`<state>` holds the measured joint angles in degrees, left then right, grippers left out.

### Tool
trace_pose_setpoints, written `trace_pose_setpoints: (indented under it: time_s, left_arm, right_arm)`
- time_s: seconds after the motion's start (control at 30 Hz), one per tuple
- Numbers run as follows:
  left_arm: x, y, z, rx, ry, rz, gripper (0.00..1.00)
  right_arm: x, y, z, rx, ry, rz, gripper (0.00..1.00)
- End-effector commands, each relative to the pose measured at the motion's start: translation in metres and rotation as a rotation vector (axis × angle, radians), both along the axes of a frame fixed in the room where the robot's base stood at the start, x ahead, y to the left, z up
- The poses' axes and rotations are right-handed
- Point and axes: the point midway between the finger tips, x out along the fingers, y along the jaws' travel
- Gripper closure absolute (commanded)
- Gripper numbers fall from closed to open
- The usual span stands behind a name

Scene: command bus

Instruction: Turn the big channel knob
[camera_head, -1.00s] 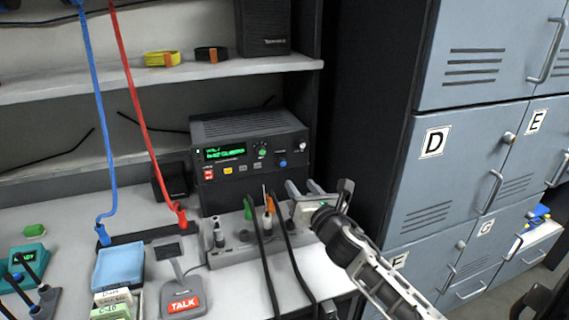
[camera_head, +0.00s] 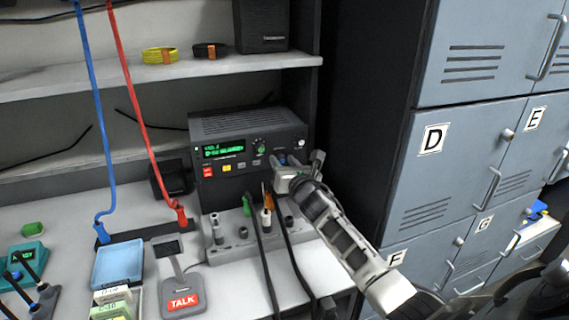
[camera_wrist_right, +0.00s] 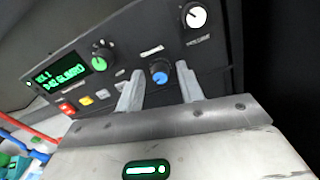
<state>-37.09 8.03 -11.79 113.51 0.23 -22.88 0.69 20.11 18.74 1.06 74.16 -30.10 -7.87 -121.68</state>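The dark radio (camera_head: 248,125) stands on the counter under the shelf, with its front panel facing me. Its knobs are a green-faced one (camera_wrist_right: 101,53) beside the green display, a blue one (camera_wrist_right: 159,72) lower down and a white-faced one (camera_wrist_right: 194,15) at the panel's end. My right gripper (camera_head: 282,166) is open at the panel's lower right. In the right wrist view its fingers are apart and point at the blue knob, which shows between them. Contact cannot be told. My left gripper is not in view.
A grey holder (camera_head: 243,238) with upright tools and black cables stands below the radio, close under my right gripper. A TALK microphone stand (camera_head: 181,295) is in front. Grey lockers (camera_head: 455,165) rise at the right. The shelf (camera_head: 120,80) runs above the radio.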

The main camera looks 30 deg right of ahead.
Motion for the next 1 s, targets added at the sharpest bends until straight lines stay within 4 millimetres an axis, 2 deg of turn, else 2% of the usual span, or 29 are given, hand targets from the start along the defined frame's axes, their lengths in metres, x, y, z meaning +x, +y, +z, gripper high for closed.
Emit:
trace_pose_setpoints:
  time_s: [0.03, 0.1, 0.13, 0.57, 1.0]
  left_arm:
    - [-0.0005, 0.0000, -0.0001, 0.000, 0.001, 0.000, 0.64]
    - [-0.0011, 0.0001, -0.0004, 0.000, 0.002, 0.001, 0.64]
    - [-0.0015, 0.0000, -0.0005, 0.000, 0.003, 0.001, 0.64]
    - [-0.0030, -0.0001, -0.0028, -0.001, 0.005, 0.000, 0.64]
    - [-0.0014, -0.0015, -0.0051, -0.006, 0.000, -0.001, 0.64]
  right_arm:
    - [-0.0002, 0.0001, -0.0001, 0.000, 0.000, 0.000, 0.78]
    - [-0.0002, 0.0001, -0.0001, 0.000, 0.000, 0.000, 0.97]
    - [-0.0002, 0.0001, -0.0001, 0.000, 0.000, 0.000, 1.00]
    - [-0.0005, 0.0000, -0.0007, 0.064, -0.016, 0.001, 1.00]
    - [-0.0006, -0.0003, -0.0018, 0.409, -0.099, 0.001, 1.00]
